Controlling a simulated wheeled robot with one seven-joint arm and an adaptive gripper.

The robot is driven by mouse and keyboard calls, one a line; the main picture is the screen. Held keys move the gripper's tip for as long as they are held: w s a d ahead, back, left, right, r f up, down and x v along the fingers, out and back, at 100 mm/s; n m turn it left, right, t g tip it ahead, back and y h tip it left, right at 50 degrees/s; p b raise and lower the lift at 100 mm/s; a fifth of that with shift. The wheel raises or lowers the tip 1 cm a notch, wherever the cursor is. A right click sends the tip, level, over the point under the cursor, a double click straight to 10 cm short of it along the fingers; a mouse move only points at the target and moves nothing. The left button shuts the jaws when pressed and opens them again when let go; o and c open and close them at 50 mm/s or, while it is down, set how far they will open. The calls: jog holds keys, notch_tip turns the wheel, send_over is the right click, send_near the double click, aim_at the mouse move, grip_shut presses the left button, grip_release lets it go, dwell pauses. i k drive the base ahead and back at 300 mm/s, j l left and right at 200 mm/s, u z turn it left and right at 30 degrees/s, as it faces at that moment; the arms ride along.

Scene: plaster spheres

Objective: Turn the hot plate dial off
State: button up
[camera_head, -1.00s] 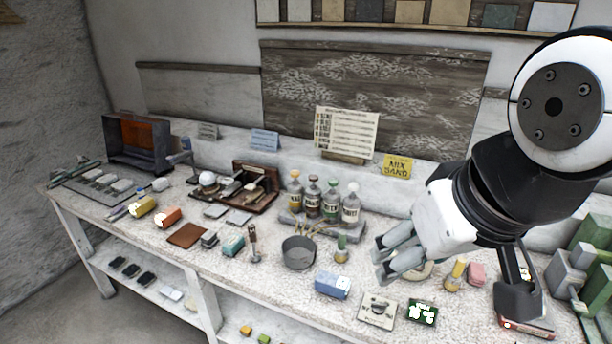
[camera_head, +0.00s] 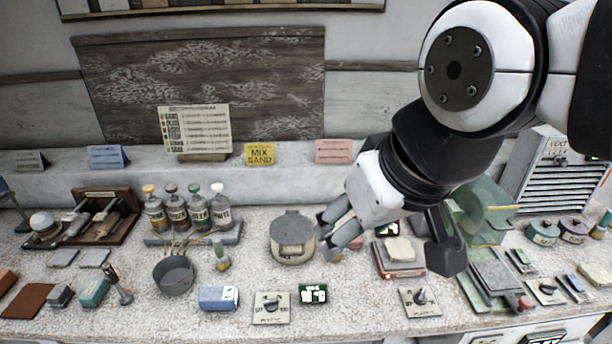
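Several dial plates lie along the front of the bench. One pale plate with a dark knob (camera_head: 271,304) is front centre, beside a small green display (camera_head: 313,294). A second dial plate (camera_head: 420,298) lies to its right, in front of a squat device with a pale top and reddish base (camera_head: 398,258). A third, smaller dial plate (camera_head: 546,291) is at the far right. The labels are too small to tell which is the hot plate's. My gripper (camera_head: 322,231) is open and empty, its fingers apart, close to the right side of a lidded grey pot (camera_head: 292,241).
A green transparent case (camera_head: 485,212) stands at right. The front strip between the two larger dial plates is mostly clear.

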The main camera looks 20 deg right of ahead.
aim_at(419, 300)
jog(key=z, duration=0.95)
jog(key=i+j+z, duration=0.1)
jog(key=k+j+z, duration=0.25)
jog(key=z, duration=0.2)
jog(key=k+z, duration=0.15)
jog(key=z, duration=0.15)
